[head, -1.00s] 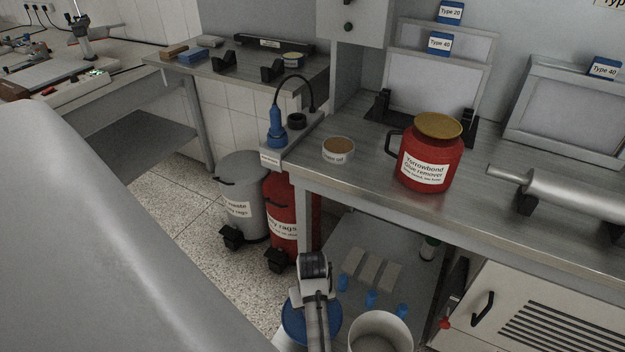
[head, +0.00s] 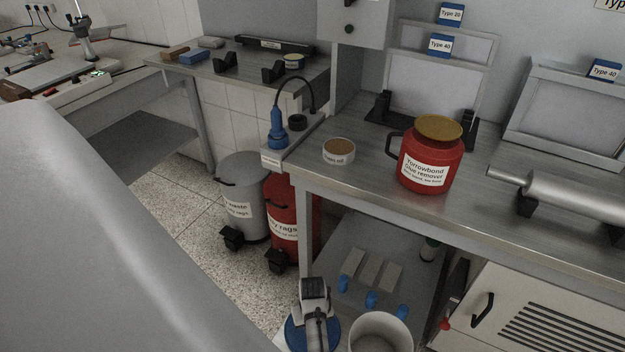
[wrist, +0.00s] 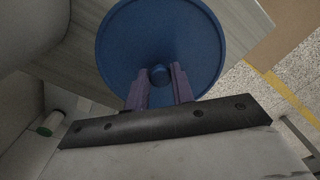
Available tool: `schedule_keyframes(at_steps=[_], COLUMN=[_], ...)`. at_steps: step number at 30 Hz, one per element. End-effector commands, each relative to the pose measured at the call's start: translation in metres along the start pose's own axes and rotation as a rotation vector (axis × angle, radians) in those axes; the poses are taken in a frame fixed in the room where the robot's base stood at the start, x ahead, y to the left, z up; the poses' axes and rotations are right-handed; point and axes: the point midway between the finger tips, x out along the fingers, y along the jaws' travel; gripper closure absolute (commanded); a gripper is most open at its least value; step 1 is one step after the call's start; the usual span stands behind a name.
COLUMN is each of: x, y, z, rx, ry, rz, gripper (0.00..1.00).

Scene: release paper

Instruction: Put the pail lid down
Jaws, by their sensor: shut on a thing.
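The pail lid is a blue disc with a small round knob. It shows at the bottom of the head view (head: 295,334), left of the pail, and large in the wrist view (wrist: 160,32). My gripper (wrist: 158,82) is shut on the lid's knob, with a finger on each side of it. In the head view my gripper's wrist covers the middle of the lid. The white open pail (head: 381,325) stands just right of the lid, cut off by the frame's lower edge. Whether the lid touches a surface below cannot be told.
A lower shelf (head: 345,250) under the steel bench holds grey blocks and blue-capped items. The bench (head: 285,185) carries a red glue remover container (head: 430,160) and a small tub (head: 339,152). Grey (head: 243,195) and red (head: 285,225) waste bins stand left of the bench.

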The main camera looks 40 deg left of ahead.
Motion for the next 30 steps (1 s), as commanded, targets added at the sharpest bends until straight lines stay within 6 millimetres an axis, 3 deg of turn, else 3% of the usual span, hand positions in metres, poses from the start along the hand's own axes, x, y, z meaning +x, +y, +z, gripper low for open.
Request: schedule_keyframes(at_steps=[3, 4, 8, 20, 30], x=[0.004, 0.003, 0.003, -0.005, -0.073], y=[0.000, 0.000, 0.000, 0.000, 0.001], z=[0.000, 0.000, 0.000, -0.001, -0.001], rx=[0.000, 0.000, 0.000, 0.001, 0.002], ry=[0.000, 0.000, 0.000, 0.002, 0.005], rz=[0.000, 0.000, 0.000, 0.000, 0.000], gripper=[0.98, 0.72, 0.55, 0.54, 0.54])
